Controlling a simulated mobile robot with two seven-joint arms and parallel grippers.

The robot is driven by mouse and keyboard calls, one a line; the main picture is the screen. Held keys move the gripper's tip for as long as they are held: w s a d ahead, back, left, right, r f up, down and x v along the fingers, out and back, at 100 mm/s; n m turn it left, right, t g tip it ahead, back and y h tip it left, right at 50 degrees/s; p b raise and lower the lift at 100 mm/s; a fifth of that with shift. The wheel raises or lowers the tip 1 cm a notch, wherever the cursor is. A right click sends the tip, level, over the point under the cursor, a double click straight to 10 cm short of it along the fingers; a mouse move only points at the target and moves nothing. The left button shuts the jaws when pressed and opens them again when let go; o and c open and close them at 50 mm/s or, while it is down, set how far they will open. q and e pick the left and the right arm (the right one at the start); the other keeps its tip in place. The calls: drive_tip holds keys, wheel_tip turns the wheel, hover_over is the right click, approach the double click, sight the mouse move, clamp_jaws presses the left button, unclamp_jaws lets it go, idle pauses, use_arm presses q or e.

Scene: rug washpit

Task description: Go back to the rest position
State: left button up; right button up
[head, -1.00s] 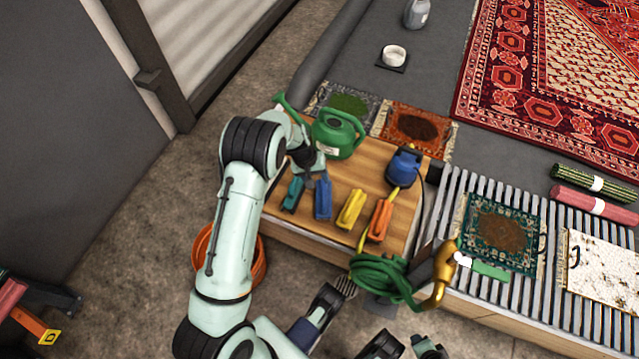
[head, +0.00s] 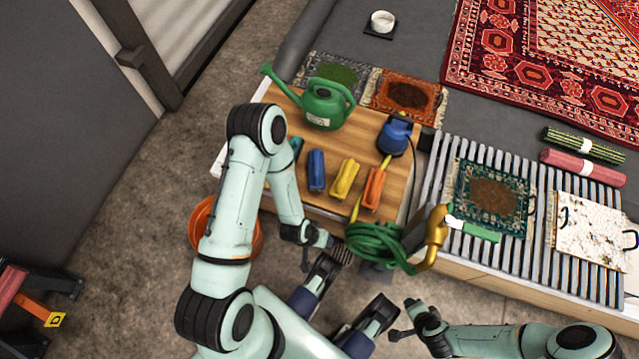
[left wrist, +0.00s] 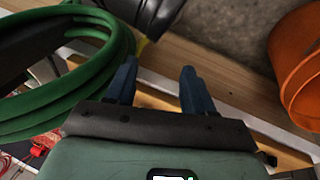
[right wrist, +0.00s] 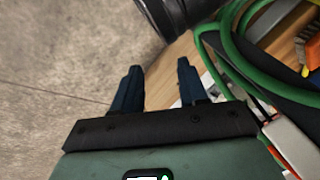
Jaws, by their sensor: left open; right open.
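My left arm comes in from the left over the wooden bench (head: 400,165). Its gripper (head: 320,254) is beyond the bench's near edge, left of the green hose coil (head: 372,246). In the left wrist view the left gripper (left wrist: 157,78) is open and empty, with the hose at left and an orange bucket (left wrist: 300,68) at right. My right arm comes in from the lower right. Its gripper (head: 402,320) is low in front of the slatted rack. In the right wrist view the right gripper (right wrist: 158,76) is open and empty above the floor, beside the bench.
The bench holds a green watering can (head: 322,105), blue (head: 316,170), yellow (head: 345,180) and orange (head: 373,187) brushes, and a blue pump-like item (head: 396,135). A brass nozzle (head: 436,232) overhangs the edge. Small rugs lie on the slatted rack (head: 440,195).

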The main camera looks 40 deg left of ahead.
use_arm(q)
drive_tip(key=s+d+r+g+p, duration=0.1)
drive_tip(key=s+r+p, duration=0.2)
drive_tip(key=r+p, duration=0.3)
drive_tip(key=s+d+r+g+h+p, duration=0.1)
drive_tip(key=s+d+r+p, duration=0.1)
drive_tip(key=r+p, duration=0.5)
drive_tip(key=s+d+r+m+g+p, duration=0.1)
drive_tip(key=s+r+g+p, duration=0.1)
drive_tip(key=s+r+p, duration=0.2)
wheel_tip(320, 180, up, 3)
drive_tip(key=p, duration=0.3)
drive_tip(key=shift+s+d+r+h, duration=0.15)
drive_tip(key=shift+d+h, duration=0.15)
drive_tip(key=shift+d, duration=0.05)
use_arm(e)
drive_tip(key=s+a+r+g, duration=0.1)
drive_tip(key=s+r, duration=0.2)
drive_tip(key=r, duration=0.3)
drive_tip(key=s+a+r+g+y, duration=0.1)
drive_tip(key=s+a+r, duration=0.1)
drive_tip(key=r, duration=0.5)
drive_tip(key=s+a+r+n+g, duration=0.1)
drive_tip(key=s+r+g, duration=0.1)
drive_tip(key=s+r, duration=0.2)
wheel_tip(320, 180, up, 3)
drive_tip(key=shift+s+a+r+y, duration=0.2)
drive_tip(key=shift+a+y, duration=0.1)
drive_tip(key=shift+a, duration=0.1)
drive_tip(key=shift+f, duration=0.1)
